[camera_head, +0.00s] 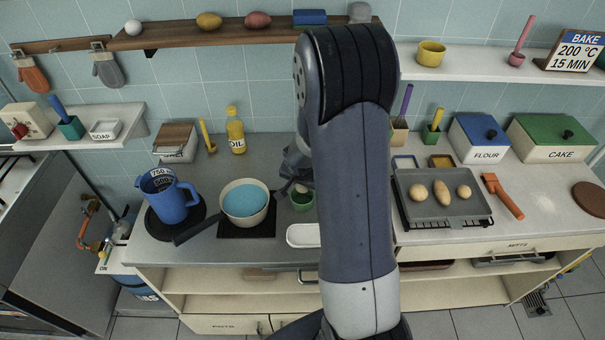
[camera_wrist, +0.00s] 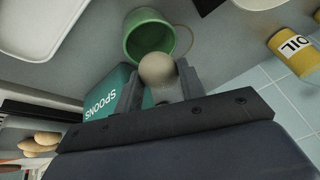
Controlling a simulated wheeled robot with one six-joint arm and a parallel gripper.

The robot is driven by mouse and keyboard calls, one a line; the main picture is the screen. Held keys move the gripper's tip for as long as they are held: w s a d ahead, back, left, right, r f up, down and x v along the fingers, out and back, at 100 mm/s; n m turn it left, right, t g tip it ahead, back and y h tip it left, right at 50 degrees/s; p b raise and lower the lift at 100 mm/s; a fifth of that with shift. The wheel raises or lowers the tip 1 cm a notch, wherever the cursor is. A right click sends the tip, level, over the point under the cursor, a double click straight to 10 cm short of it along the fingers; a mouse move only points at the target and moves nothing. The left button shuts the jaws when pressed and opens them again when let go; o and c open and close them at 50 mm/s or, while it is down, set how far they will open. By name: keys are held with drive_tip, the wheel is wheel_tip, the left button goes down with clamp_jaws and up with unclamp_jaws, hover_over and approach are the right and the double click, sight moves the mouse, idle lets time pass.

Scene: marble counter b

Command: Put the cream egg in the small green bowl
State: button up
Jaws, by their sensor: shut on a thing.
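The cream egg (camera_wrist: 157,69) is between the two fingers of my gripper (camera_wrist: 165,85) in the wrist view, and the gripper is shut on it. The small green bowl (camera_wrist: 150,36) is just beyond the egg in that view, with its open inside partly showing. In the head view the green bowl (camera_head: 302,201) stands on the grey counter, right of the pan. My gripper (camera_head: 298,186) is close above the bowl there, largely hidden by my arm. I cannot tell the exact gap between egg and bowl.
A pan with blue contents (camera_head: 245,201) stands left of the bowl, and a white tray (camera_head: 303,235) lies in front of it. A green box marked SPOONS (camera_wrist: 116,92) is near my gripper. A yellow oil bottle (camera_head: 236,131) stands behind. A tray (camera_head: 440,206) holds several brown items.

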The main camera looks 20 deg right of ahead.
sight(302, 192)
drive_tip(key=shift+f, duration=2.15)
drive_tip(key=o, duration=0.8)
drive_tip(key=shift+r, duration=0.1)
wheel_tip(302, 192, up, 7)
drive_tip(key=shift+f, duration=0.1)
drive_tip(key=shift+f, duration=0.1)
